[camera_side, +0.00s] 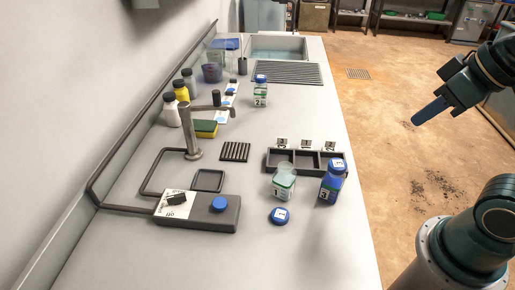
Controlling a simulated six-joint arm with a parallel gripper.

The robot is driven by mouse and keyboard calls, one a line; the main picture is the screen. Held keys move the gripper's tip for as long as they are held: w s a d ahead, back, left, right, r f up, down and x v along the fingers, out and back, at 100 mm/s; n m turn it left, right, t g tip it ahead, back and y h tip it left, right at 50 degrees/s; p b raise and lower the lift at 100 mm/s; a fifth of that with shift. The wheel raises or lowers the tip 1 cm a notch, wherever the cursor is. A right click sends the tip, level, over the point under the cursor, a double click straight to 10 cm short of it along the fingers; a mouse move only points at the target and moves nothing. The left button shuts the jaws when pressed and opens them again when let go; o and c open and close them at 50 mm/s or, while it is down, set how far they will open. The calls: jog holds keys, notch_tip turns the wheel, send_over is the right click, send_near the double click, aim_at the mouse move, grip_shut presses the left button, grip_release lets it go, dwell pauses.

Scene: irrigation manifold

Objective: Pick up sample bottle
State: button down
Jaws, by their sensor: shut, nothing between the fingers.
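Three sample bottles with number labels stand upright on the grey counter. Bottle 1 (284,186) is open-topped and pale green, at the front of the rack. Bottle 3 (330,187) is blue with a blue cap, to its right. Bottle 2 (261,96), clear and green with a blue cap, stands farther back. A loose blue cap (279,216) lies in front of bottle 1. The dark rack (268,161) has three compartments with number tags behind; they look empty, though bottles partly hide them. My gripper (418,118) is shut and empty, right of the counter, well apart from all bottles.
A metal tap (191,135) rises behind a dark box (220,221) with a blue knob. A sponge (204,129), several reagent bottles (181,91) and a sink (278,48) are farther back. The counter's front right is clear.

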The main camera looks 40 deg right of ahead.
jog(key=c, duration=0.7)
grip_release()
jog(key=w+a+f+m+g, duration=0.1)
jog(key=w+f+m, duration=0.1)
jog(key=w+m, duration=0.1)
jog(key=w+a+f+m+g, duration=0.1)
jog(key=w+f+m+g, duration=0.1)
jog(key=w+f+m, duration=0.1)
jog(key=w+a+f+m+g, duration=0.2)
jog(key=w+f+m, duration=0.1)
jog(key=m, duration=0.3)
jog(key=shift+w+f+m, duration=0.1)
jog(key=shift+w+m, duration=0.3)
jog(key=shift+w, duration=0.3)
jog(key=shift+w+a+f+m+g, duration=0.35)
jog(key=shift+w+f+m, duration=0.1)
jog(key=shift+f+m, duration=0.25)
